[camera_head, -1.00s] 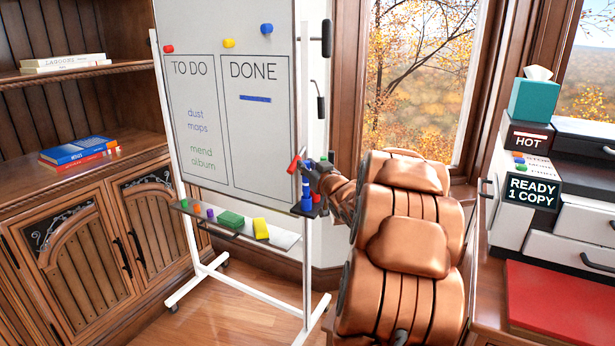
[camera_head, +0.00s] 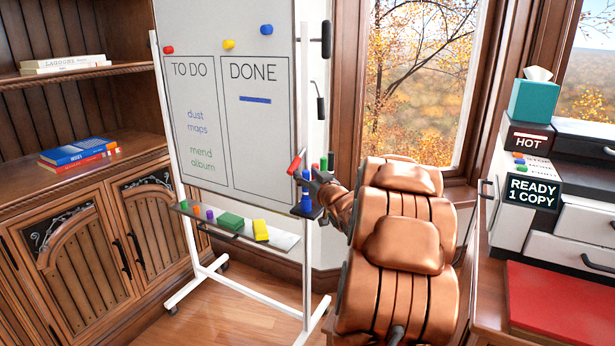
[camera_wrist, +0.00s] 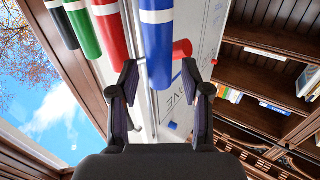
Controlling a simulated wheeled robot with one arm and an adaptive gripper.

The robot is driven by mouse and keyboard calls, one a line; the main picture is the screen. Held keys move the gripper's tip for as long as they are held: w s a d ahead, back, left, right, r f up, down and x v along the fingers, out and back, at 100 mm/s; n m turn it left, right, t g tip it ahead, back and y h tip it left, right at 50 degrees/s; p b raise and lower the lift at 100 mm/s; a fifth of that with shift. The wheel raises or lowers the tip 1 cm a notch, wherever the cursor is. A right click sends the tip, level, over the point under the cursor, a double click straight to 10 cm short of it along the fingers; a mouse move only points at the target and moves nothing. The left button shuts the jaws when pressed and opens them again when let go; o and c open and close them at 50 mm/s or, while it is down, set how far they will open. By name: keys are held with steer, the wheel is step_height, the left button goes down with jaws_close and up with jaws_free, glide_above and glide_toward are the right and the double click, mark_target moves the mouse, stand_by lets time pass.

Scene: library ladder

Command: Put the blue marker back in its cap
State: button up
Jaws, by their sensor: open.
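In the wrist view my gripper (camera_wrist: 160,82) is open, one finger on each side of the blue marker's near end, with visible gaps. I cannot tell how the marker sits relative to its cap; its far end runs out of the picture.
Red (camera_wrist: 112,30), green (camera_wrist: 82,30) and black markers stand in a row beside the blue one. A red piece (camera_wrist: 182,48) lies behind it. The whiteboard (camera_head: 240,120) is close by. A copier (camera_head: 540,195) stands at the right.

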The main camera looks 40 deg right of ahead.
steer(key=shift+r, duration=0.2)
steer(key=v, duration=1.2)
steer(key=shift+d, duration=0.1)
steer(key=s+a+f+g+y, duration=0.1)
steer(key=s+a+f+g, duration=0.1)
steer(key=a+f+g, duration=0.55)
steer(key=s+a+f+g+y, duration=0.15)
steer(key=a+f+g, duration=0.3)
steer(key=a, duration=0.55)
steer(key=s+a+f+n+g+y, duration=0.1)
steer(key=s+a+n+g+y, duration=0.2)
steer(key=s+a, duration=1.9)
steer(key=s+g, duration=0.1)
steer(key=g, duration=0.4)
steer(key=shift+a+f+n, duration=0.25)
steer(key=shift+a+n, duration=0.05)
steer(key=shift+n, duration=0.1)
